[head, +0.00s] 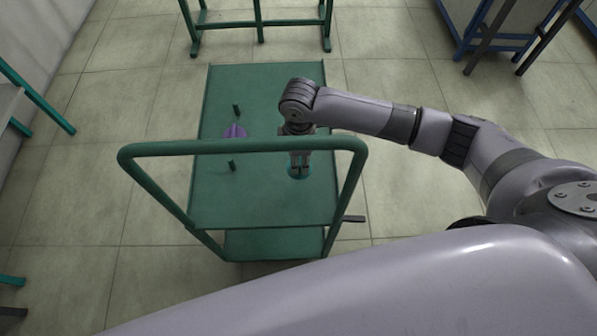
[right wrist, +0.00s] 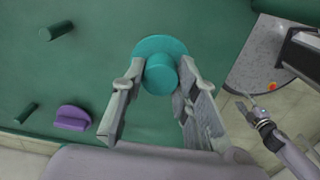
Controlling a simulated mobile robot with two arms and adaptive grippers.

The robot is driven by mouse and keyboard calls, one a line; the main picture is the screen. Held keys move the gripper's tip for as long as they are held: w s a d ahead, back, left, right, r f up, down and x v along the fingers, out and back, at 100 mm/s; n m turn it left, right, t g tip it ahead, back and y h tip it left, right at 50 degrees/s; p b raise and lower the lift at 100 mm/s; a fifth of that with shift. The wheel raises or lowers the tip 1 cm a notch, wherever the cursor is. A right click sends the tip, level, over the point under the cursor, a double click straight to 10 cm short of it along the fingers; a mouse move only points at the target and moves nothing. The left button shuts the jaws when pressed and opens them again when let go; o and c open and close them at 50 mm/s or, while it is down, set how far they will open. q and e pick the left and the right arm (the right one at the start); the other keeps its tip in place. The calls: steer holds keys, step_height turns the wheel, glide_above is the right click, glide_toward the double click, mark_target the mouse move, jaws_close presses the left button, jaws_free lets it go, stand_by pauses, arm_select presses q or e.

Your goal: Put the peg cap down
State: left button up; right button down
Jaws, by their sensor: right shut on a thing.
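The peg cap, a teal disc with a round knob, shows in the head view (head: 309,174) and in the right wrist view (right wrist: 160,46). My right gripper (head: 300,168) points down over the right part of the green cart top and is shut on the cap's knob, with one finger on each side (right wrist: 160,90). The disc is at or very close to the cart top; I cannot tell whether it touches. Two dark green pegs stand on the left part of the top, one farther (head: 236,111) and one nearer (head: 231,166).
A purple half-round piece (head: 235,131) is between the two pegs. The cart's green handle rail (head: 240,145) crosses the head view in front of the gripper. The cart top (head: 258,85) is clear at its far end.

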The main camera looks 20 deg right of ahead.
mark_target(300, 160)
step_height(300, 160, down, 3)
steer(key=shift+f, duration=0.1)
steer(key=shift+f+b, duration=0.3)
steer(key=shift+f, duration=1.65)
arm_select(q)
steer(key=shift+a+f, duration=0.35)
steer(key=shift+a, duration=0.35)
arm_select(e)
steer(key=c, duration=1.2)
jaws_free()
steer(key=shift+c, duration=0.2)
arm_select(q)
steer(key=shift+d, duration=0.15)
steer(key=shift+r+p, duration=0.45)
arm_select(e)
step_height(300, 160, up, 12)
steer(key=shift+r, duration=0.1)
